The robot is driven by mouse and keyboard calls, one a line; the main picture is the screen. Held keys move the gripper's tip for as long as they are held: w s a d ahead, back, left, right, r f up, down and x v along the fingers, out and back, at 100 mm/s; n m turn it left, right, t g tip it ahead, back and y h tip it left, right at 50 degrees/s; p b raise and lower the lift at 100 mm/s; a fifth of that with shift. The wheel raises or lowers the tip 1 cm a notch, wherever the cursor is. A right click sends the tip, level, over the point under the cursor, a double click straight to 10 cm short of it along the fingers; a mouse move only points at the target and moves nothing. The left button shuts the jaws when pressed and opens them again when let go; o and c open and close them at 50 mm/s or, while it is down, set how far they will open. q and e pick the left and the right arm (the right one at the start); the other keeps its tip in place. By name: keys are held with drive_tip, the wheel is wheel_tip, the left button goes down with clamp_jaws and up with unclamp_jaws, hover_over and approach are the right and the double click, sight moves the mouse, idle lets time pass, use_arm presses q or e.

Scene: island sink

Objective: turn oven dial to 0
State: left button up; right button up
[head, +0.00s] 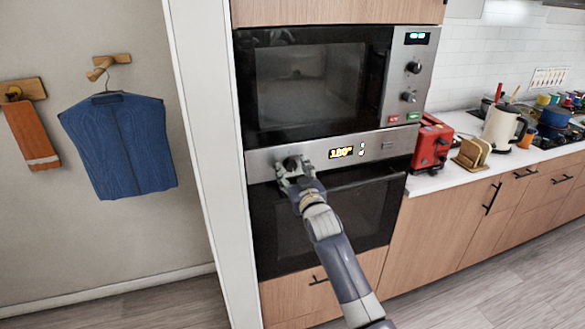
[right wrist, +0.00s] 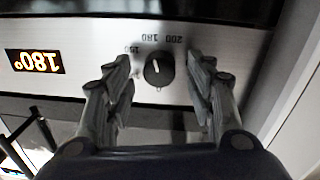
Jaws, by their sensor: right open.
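The oven (head: 325,215) is built into a tall wooden cabinet, below a microwave. Its black dial (right wrist: 159,70) sits on the steel control panel (head: 390,147), with markings such as 180 and 200 around it. The panel's display (head: 341,152) reads 180° and shows upside down in the right wrist view (right wrist: 35,61). My right gripper (right wrist: 164,78) is open, with one finger on each side of the dial and a gap to it on both sides. In the head view the right gripper (head: 292,172) covers most of the dial. My left gripper is not in view.
The microwave (head: 310,85) has its own knobs and buttons on the right. A red toaster (head: 431,144) and a kettle (head: 501,128) stand on the counter to the right. A white cabinet side panel (head: 215,170) lies close left of the oven. The floor in front is clear.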

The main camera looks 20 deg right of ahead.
drive_tip(key=shift+w, duration=0.5)
drive_tip(key=shift+c, duration=0.5)
drive_tip(key=c, duration=1)
drive_tip(key=shift+o, duration=0.2)
